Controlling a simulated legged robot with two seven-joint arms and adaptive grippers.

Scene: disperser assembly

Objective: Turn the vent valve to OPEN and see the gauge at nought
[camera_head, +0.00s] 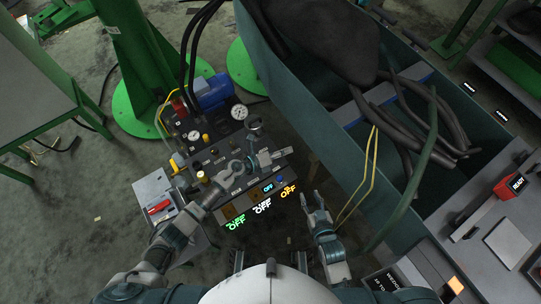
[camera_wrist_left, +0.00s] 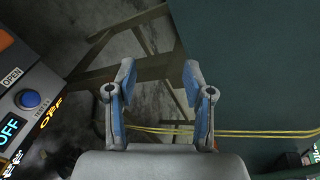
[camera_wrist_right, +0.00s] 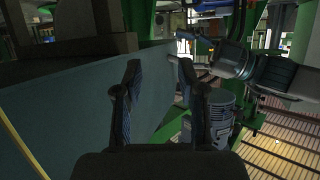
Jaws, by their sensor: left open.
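The control unit (camera_head: 225,150) stands on the floor in the head view with hoses, knobs and lit OFF displays. One white round gauge (camera_head: 239,112) sits at its back and another (camera_head: 194,135) at its left; both needles are too small to read. I cannot tell which part is the vent valve. My left gripper (camera_head: 284,153) is over the unit's right edge, open and empty. In the left wrist view an OPEN label (camera_wrist_left: 11,77) and a blue button (camera_wrist_left: 30,99) lie left of its fingers. My right gripper (camera_head: 312,201) is open and empty, right of the lit displays.
A large teal bin (camera_head: 285,85) with dark hoses stands right of the unit, yellow cable (camera_head: 371,150) along its side. A green post (camera_head: 128,50) stands behind left. A panel with a red-handled switch (camera_head: 158,207) is at left.

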